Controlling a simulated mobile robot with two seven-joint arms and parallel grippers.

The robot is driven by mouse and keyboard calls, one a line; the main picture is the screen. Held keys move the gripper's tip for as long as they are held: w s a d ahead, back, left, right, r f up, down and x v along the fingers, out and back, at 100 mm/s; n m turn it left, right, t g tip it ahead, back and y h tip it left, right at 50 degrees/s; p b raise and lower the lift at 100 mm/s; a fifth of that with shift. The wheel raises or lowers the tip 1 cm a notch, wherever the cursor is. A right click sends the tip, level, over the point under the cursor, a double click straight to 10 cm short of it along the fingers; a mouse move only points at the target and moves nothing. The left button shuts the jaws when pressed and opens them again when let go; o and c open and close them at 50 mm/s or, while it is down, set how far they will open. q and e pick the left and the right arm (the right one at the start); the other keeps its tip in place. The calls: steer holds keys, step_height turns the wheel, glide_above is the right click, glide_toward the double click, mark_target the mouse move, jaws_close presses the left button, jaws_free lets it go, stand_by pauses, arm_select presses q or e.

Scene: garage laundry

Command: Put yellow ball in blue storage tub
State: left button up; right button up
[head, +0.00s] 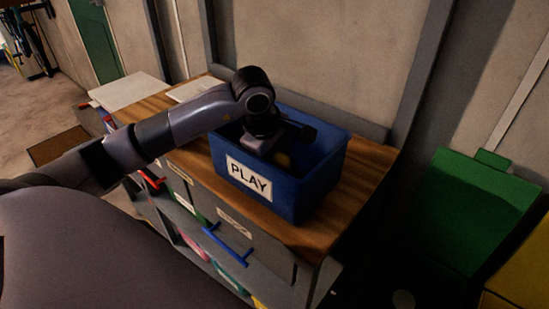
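The blue storage tub (315,190) stands on the wooden top of a cabinet, with a white label reading PLAY on its front. My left arm reaches in from the left, and my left gripper (279,149) points down inside the tub, below its rim. My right gripper is not in view.
The wooden worktop (370,178) has little free room beside the tub. A white sheet (193,88) lies behind my arm. Below are drawers with a blue handle (226,246). A green bin (468,205) stands on the right, and walls rise behind.

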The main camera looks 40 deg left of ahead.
arm_select(q)
steer(key=shift+r, duration=0.2)
steer(key=shift+r, duration=0.25)
steer(key=v, duration=1.1)
steer(key=shift+s+r, duration=0.2)
steer(key=shift+r, duration=0.05)
steer(key=shift+s, duration=0.1)
